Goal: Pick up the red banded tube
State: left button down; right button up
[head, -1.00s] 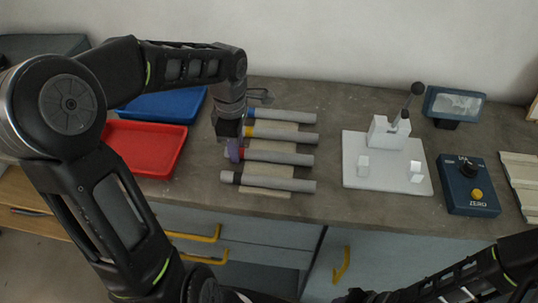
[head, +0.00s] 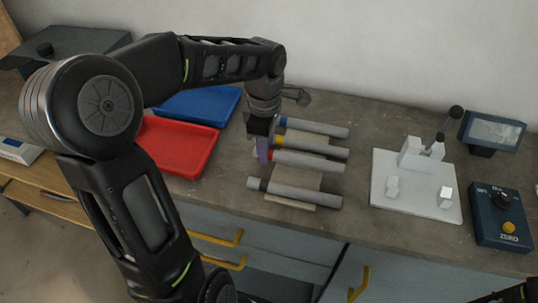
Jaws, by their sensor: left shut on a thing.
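The red banded tube (head: 312,163) is a grey cylinder with a red band near its left end. It lies third from the back in a row of tubes, between the yellow-banded tube (head: 315,148) and a dark-banded tube (head: 300,193). My left gripper (head: 264,155) comes down from above at its left end and is shut on it. The fingers partly hide that end. I cannot tell whether the tube is clear of its rest. My right gripper is not in view; only a bit of my right arm shows at the bottom right.
A red tray (head: 176,147) and a blue tray (head: 203,104) are left. A white fixture (head: 416,197) with a lever and a blue control box (head: 500,217) stand right.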

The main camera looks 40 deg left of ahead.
pick_arm(q)
notch_tip(320, 180, up, 8)
jog(key=shift+f+b, duration=0.2)
jog(key=shift+b, duration=0.1)
dwell(0.5)
